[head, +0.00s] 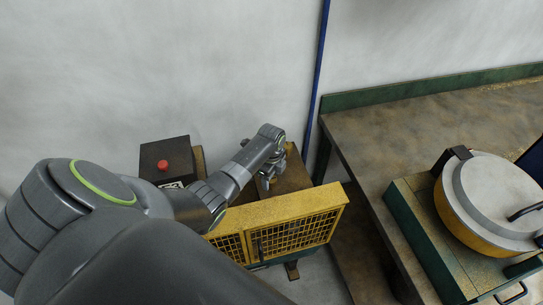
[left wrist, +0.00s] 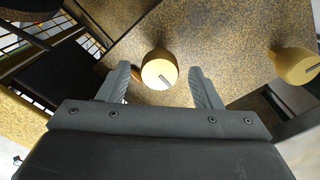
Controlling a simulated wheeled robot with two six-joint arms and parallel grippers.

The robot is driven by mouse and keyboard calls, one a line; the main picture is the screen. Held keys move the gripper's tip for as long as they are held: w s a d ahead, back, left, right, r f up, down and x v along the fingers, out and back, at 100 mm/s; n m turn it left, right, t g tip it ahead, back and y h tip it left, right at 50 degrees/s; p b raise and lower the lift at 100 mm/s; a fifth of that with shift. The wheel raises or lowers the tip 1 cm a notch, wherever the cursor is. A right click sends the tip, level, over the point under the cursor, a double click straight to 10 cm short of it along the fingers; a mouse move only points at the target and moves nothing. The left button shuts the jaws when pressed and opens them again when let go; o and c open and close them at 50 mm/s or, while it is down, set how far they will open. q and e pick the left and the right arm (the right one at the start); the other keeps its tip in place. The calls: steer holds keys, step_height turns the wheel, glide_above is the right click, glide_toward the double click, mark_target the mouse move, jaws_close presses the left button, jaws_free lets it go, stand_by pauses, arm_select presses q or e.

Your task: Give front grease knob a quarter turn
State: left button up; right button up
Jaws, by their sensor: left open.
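In the left wrist view a yellow, round-topped knob (left wrist: 159,70) with a dark slot line on its face stands on a speckled brown surface. A second yellow knob (left wrist: 295,66) with a similar line stands at the right edge. I cannot tell for sure which of them is the front one. My left gripper (left wrist: 160,76) is open, its two grey fingers to either side of the first knob with gaps showing. In the head view the left gripper (head: 272,177) is over the machine behind the yellow guard, and the knobs are hidden there. My right gripper is not in view.
A yellow mesh guard (head: 283,222) stands in front of the machine. A dark box with a red button (head: 162,165) is left of the gripper. A workbench (head: 410,125) on the right carries a round lidded yellow vessel (head: 495,200). A blue pole (head: 318,80) rises behind.

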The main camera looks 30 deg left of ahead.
arm_select(q)
step_height(320, 180, up, 17)
steer(key=shift+r, duration=0.2)
stand_by(0.3)
steer(key=shift+f, duration=0.1)
stand_by(0.4)
